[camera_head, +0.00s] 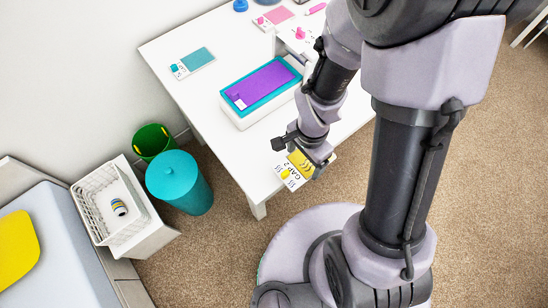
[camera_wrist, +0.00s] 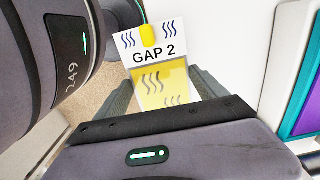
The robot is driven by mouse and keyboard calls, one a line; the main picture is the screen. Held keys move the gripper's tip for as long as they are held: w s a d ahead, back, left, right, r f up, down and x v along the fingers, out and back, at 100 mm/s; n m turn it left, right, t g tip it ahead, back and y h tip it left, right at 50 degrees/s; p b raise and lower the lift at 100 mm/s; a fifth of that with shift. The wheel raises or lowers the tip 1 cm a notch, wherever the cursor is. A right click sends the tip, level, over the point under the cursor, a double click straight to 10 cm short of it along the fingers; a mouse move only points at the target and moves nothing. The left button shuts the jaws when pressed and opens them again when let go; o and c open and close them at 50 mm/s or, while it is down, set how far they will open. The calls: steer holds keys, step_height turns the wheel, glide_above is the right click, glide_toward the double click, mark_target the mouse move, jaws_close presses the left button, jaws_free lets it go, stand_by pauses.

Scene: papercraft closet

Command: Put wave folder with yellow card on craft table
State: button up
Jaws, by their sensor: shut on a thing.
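The wave folder with the yellow card (camera_head: 291,176) is in my gripper (camera_head: 303,157), near the front corner of the white craft table (camera_head: 262,184). In the wrist view the folder (camera_wrist: 152,55) shows a white label with dark wavy marks, a yellow tab and the words "GAP 2", above a yellow card with waves. My gripper (camera_wrist: 160,100) is shut on it, with one finger at each side. The folder's lower part is hidden behind the gripper body. I cannot tell whether the folder touches the table.
A white box with teal and purple inside (camera_head: 262,88) stands on the table beside the gripper. A teal-card folder (camera_head: 193,62) lies at the back left, and a pink-card folder (camera_head: 274,18) farther back. A teal bin (camera_head: 179,182), green bin (camera_head: 152,141) and white basket (camera_head: 108,205) stand left of the table.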

glide_above(273, 153)
steer(key=shift+s+d+f, duration=0.15)
steer(key=shift+d+f, duration=0.15)
steer(key=shift+d, duration=0.1)
steer(key=f+b, duration=0.2)
steer(key=f, duration=0.1)
steer(key=shift+w+a+f+b, duration=0.25)
steer(key=shift+a+f+b, duration=0.1)
steer(key=shift+f+b, duration=0.05)
steer(key=shift+r, duration=0.15)
steer(key=shift+c, duration=0.8)
steer(key=shift+f, duration=0.2)
steer(key=o, duration=1.5)
steer(key=shift+o, duration=0.2)
step_height(273, 153, up, 13)
steer(key=p, duration=0.5)
steer(key=s+d+r+n+t, duration=0.2)
steer(key=s+r, duration=0.1)
steer(key=r, duration=0.4)
steer(key=s+d+r+n+t+y, duration=0.1)
steer(key=s+d+r+n+t, duration=0.1)
steer(key=s+r, duration=0.2)
steer(key=s+d+r+n+t+y, duration=0.1)
steer(key=s+d+r+n, duration=0.1)
steer(key=r, duration=0.7)
steer(key=shift+s+d+r+n+t, duration=0.4)
steer(key=shift+s+d, duration=0.2)
steer(key=shift+s, duration=0.55)
